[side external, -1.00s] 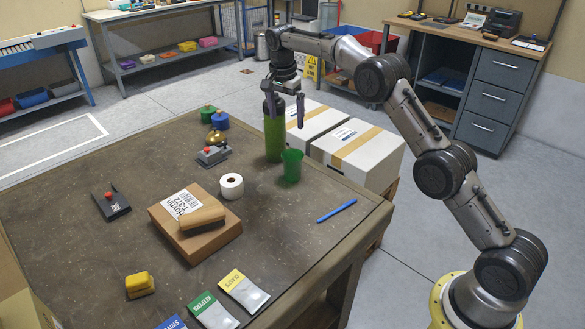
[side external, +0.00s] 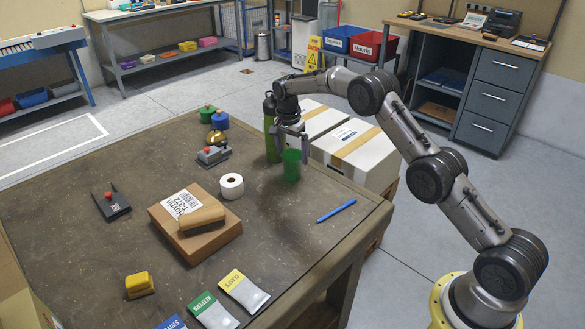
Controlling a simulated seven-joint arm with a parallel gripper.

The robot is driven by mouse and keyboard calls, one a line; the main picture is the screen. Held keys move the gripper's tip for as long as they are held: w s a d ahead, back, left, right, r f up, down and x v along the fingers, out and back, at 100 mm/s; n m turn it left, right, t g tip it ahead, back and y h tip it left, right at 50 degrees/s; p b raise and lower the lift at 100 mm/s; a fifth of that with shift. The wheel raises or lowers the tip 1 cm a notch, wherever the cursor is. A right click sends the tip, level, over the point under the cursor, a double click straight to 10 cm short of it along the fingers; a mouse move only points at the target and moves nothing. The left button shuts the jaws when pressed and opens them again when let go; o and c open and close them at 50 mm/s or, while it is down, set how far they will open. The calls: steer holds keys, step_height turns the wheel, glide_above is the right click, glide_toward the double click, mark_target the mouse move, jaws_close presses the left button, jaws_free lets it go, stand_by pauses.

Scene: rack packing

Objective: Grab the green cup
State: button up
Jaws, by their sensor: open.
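The green cup (side external: 291,168) stands upright near the far right edge of the brown work table (side external: 262,235). My gripper (side external: 292,155) points down at the cup, with its fingers open. One finger shows on the right of the cup's upper part and the other near its left side. I cannot tell whether either finger touches the cup. The tall green bottle (side external: 271,130) stands just behind and to the left of the cup, partly hidden by my gripper and wrist.
A white paper roll (side external: 231,186) and a cardboard box (side external: 205,244) with a brush on it lie left of the cup. A blue pen (side external: 336,211) lies to the right. White boxes (side external: 352,153) stand beyond the table edge. The table's front right area is clear.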

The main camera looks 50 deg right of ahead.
steer(key=shift+d+f, duration=0.15)
steer(key=shift+f, duration=1)
steer(key=c, duration=1.1)
